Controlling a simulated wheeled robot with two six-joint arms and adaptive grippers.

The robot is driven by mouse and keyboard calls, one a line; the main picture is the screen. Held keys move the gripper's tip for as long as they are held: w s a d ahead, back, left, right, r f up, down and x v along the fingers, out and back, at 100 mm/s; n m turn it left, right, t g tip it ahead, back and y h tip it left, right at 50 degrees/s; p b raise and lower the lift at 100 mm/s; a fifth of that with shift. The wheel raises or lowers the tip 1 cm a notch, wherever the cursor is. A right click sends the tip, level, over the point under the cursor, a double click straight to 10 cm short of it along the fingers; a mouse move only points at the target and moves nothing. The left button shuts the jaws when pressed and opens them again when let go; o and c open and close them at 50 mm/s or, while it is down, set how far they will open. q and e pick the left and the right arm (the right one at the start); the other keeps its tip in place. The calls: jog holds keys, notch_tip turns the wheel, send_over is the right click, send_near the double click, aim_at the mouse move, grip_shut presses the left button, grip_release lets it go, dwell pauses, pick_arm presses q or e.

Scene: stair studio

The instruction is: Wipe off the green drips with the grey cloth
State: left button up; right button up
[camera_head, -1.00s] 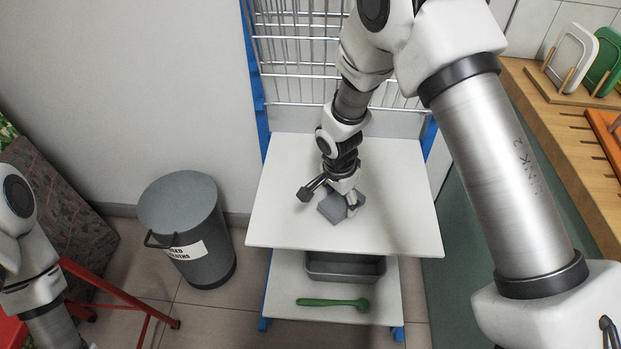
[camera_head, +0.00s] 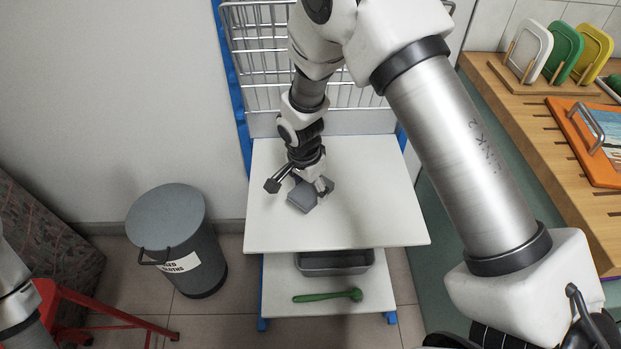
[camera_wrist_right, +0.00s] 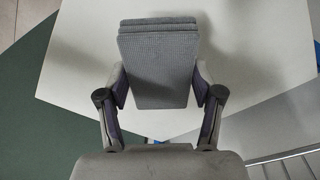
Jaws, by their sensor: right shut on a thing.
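The grey cloth (camera_head: 301,198) is a folded, waffle-textured pad over the left-middle part of the white tabletop (camera_head: 370,215). My right gripper (camera_head: 314,187) is shut on it. In the right wrist view, the cloth (camera_wrist_right: 158,65) sits between the two fingers of my right gripper (camera_wrist_right: 160,88), over the white top. I cannot tell whether the cloth touches the surface. No green drips show on the visible tabletop; the cloth and gripper hide part of it. Only a piece of my left arm shows at the left edge; its gripper is out of view.
A wire rack (camera_head: 265,60) rises behind the tabletop. A grey tray (camera_head: 335,262) and a green utensil (camera_head: 328,296) are on the lower shelf. A grey lidded bin (camera_head: 180,245) stands left. A wooden counter (camera_head: 560,155) with boards is at right.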

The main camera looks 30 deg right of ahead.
jog(key=shift+r+p, duration=1.15)
jog(key=shift+r, duration=0.55)
